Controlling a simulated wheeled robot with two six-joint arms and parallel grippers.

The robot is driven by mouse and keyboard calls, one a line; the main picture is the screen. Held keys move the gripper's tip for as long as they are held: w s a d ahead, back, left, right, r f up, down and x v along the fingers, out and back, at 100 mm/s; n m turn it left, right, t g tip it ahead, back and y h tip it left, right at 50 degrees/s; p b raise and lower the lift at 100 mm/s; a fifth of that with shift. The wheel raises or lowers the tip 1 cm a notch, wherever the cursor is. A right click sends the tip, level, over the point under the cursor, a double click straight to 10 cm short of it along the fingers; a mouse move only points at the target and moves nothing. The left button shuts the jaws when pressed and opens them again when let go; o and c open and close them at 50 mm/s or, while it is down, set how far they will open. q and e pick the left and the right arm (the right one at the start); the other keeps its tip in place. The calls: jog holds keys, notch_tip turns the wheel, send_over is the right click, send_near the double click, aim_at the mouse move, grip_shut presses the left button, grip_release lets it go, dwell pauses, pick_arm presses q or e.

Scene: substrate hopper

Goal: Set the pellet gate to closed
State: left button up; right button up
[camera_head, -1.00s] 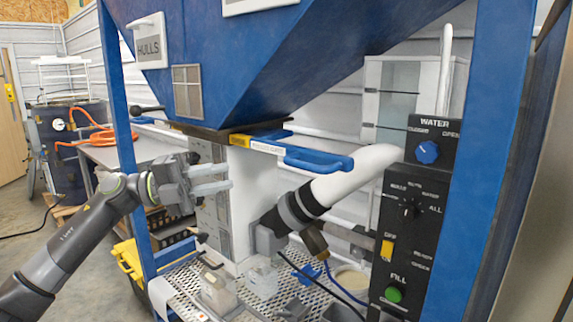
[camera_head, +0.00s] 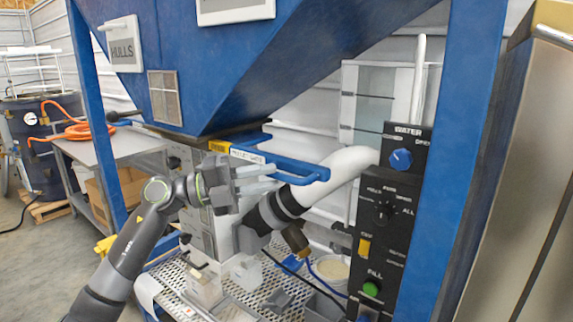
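The pellet gate is a flat slide under the blue hopper, with a white label strip (camera_head: 247,155) and a yellow tag (camera_head: 218,147) that appears to read OPEN. Its blue loop handle (camera_head: 309,174) sticks out to the right, toward me. My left gripper (camera_head: 262,179) is open and empty, its two pale fingers pointing right. In the picture it sits just below the label strip and left of the handle's outer end. I cannot tell whether it touches the gate.
A black control panel (camera_head: 387,230) with a blue WATER knob (camera_head: 401,159) stands right of the handle. Below is a perforated tray (camera_head: 265,295) with small containers. Blue frame posts (camera_head: 457,150) stand either side.

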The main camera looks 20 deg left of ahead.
pick_arm(q)
jog(key=shift+p+x, duration=0.8)
jog(key=shift+x, duration=1.6)
grip_shut()
